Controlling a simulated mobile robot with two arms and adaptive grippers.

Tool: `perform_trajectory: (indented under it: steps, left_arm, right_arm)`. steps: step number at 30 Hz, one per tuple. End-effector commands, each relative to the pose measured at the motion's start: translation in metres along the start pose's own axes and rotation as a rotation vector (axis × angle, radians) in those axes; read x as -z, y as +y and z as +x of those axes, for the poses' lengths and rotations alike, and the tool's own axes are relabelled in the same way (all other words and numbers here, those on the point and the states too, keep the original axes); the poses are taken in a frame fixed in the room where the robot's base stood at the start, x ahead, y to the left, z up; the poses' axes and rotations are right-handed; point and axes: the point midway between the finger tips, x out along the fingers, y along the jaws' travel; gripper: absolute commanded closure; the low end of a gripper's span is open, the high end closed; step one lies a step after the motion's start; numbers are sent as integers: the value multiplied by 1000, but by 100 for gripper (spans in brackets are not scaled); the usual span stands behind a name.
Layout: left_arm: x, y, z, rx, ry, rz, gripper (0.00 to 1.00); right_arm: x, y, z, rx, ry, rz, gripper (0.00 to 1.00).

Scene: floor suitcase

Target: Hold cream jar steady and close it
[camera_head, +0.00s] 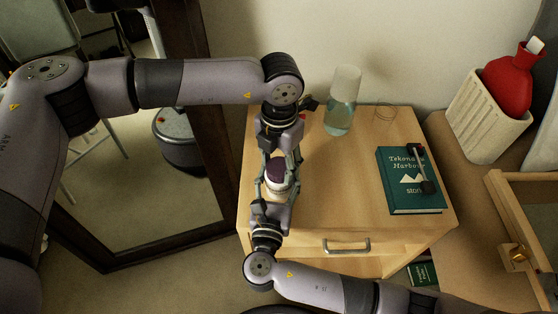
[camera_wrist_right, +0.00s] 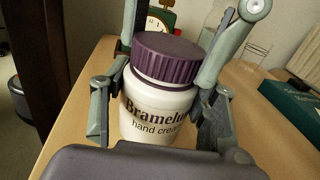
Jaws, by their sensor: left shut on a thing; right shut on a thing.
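The cream jar (camera_head: 277,187) is upright on the wooden nightstand, white with a dark purple lid (camera_head: 276,168). In the right wrist view the jar's white body (camera_wrist_right: 155,112) bears the words "hand cream", and the ribbed purple lid (camera_wrist_right: 167,60) sits on its top; whether it is fully tightened I cannot tell. My right gripper (camera_head: 274,191) comes from the near side, shut on the jar body with a finger on each side. My left gripper (camera_head: 279,163) comes from the far side, shut at the lid. Fingers partly hide the jar.
A glass bottle (camera_head: 342,105) stands at the back of the nightstand (camera_head: 340,190). A green book (camera_head: 410,190) lies at its right with a dark object (camera_head: 422,168) on it. A dark-framed mirror (camera_head: 190,150) stands at left. The nightstand's middle is clear.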

Motion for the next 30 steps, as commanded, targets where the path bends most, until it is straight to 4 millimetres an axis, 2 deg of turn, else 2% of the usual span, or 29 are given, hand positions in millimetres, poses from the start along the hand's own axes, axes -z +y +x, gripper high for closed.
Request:
perform_trajectory:
  steps: [15,21,23,27,28,30]
  left_arm:
    - [-1,1,0,-2,-6,1104,67]
    - [-1,1,0,-3,-7,1486,67]
    - [-1,1,0,-4,-8,1548,67]
    - [-1,1,0,-4,-8,1538,67]
    - [-1,1,0,-4,-8,1538,50]
    - [-1,1,0,-4,-7,1537,46]
  right_arm:
    - [1,0,0,0,2,-1,100]
    - [1,0,0,0,2,-1,100]
    - [1,0,0,1,2,-1,100]
    - [1,0,0,1,2,-1,100]
    - [1,0,0,0,2,-1,100]
    - [1,0,0,1,2,-1,100]
